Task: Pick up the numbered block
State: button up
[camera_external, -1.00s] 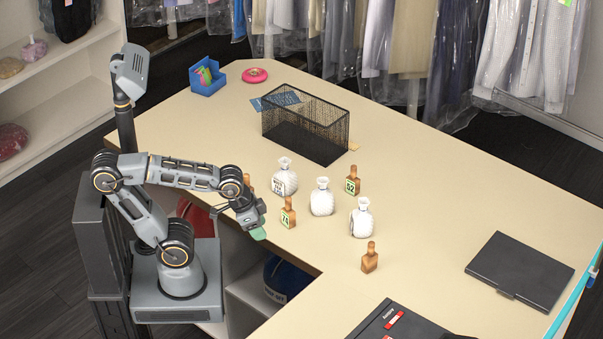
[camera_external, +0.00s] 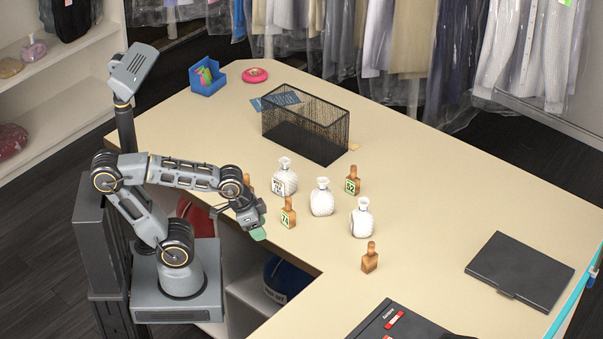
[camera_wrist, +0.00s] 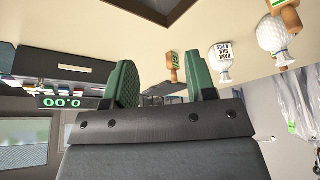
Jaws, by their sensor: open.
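Several brown wooden bottle-shaped blocks stand on the beige counter (camera_external: 450,190). One block (camera_external: 288,215) has a green label reading 74. Another block (camera_external: 353,182) farther back also has a green label. A block (camera_external: 370,259) nearer the front shows no number from here, and one (camera_external: 246,180) is partly hidden behind my arm. My gripper (camera_external: 257,233) is open and empty near the counter's edge, just left of block 74 and apart from it. In the wrist view my green-padded gripper (camera_wrist: 164,84) shows a labelled brown block (camera_wrist: 173,68) beyond the gap, and another (camera_wrist: 286,14) at top right.
A black wire basket (camera_external: 335,130) is behind. A blue box (camera_external: 207,80) and pink ring (camera_external: 255,75) lie far left, a black folder (camera_external: 520,270) right. The counter's right side is mostly clear.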

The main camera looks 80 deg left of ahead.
jog(key=shift+a, duration=0.1)
jog(key=m+g, duration=0.4)
jog(key=g, duration=0.2)
send_near(247, 180)
jog(key=shift+m+y, duration=0.3)
jog(key=f, duration=0.3)
jog(key=a+f, duration=0.1)
jog(key=f, duration=0.1)
jog(key=shift+s+f, duration=0.25)
jog(key=shift+s, duration=0.15)
jog(key=shift+s+a+f+p, duration=0.1)
jog(key=shift+s+f+p, duration=0.1)
jog(key=shift+f, duration=1.1)
jog(key=shift+s+f+p, duration=0.15)
jog(key=shift+f, duration=1.15)
